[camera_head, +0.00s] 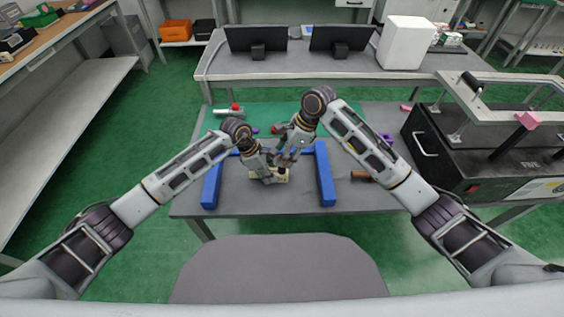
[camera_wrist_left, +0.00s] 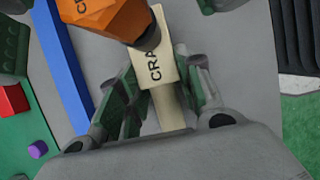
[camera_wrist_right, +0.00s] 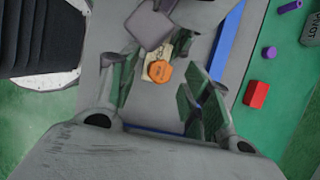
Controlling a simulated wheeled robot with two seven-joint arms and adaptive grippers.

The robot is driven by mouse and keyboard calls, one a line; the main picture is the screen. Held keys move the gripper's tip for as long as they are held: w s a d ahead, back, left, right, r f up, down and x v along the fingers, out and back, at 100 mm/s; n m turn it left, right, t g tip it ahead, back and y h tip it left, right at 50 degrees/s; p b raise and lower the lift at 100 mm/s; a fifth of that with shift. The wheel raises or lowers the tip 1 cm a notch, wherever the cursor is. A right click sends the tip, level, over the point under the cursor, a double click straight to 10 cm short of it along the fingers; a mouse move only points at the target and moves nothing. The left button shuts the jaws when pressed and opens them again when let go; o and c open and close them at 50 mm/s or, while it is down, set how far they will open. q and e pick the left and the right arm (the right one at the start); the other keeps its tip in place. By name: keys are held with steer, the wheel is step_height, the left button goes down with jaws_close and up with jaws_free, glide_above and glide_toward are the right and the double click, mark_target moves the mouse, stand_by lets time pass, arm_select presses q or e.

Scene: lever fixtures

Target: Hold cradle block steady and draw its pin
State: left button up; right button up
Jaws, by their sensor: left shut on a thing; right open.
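The cradle block (camera_wrist_left: 158,62) is a cream block with partly hidden black letters. It sits on the grey table near the middle in the head view (camera_head: 283,178). My left gripper (camera_wrist_left: 160,100) is shut on it. The pin shows a large orange six-sided head (camera_wrist_left: 105,15) with a dark collar at the block's end. In the right wrist view the orange head (camera_wrist_right: 160,71) is seen from above, with part of the block behind it. My right gripper (camera_wrist_right: 158,88) is open, its green-padded fingers on either side of the head, apart from it. The pin's shaft is hidden.
A blue frame (camera_head: 325,175) has arms on the table's left and right. A green mat (camera_wrist_right: 243,110) carries a red block (camera_wrist_right: 257,94) and purple pieces (camera_wrist_right: 269,52). A brown piece (camera_head: 361,175) lies to the right. A black case (camera_head: 440,150) stands at the right.

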steer(key=shift+x, duration=1.45)
jaws_close()
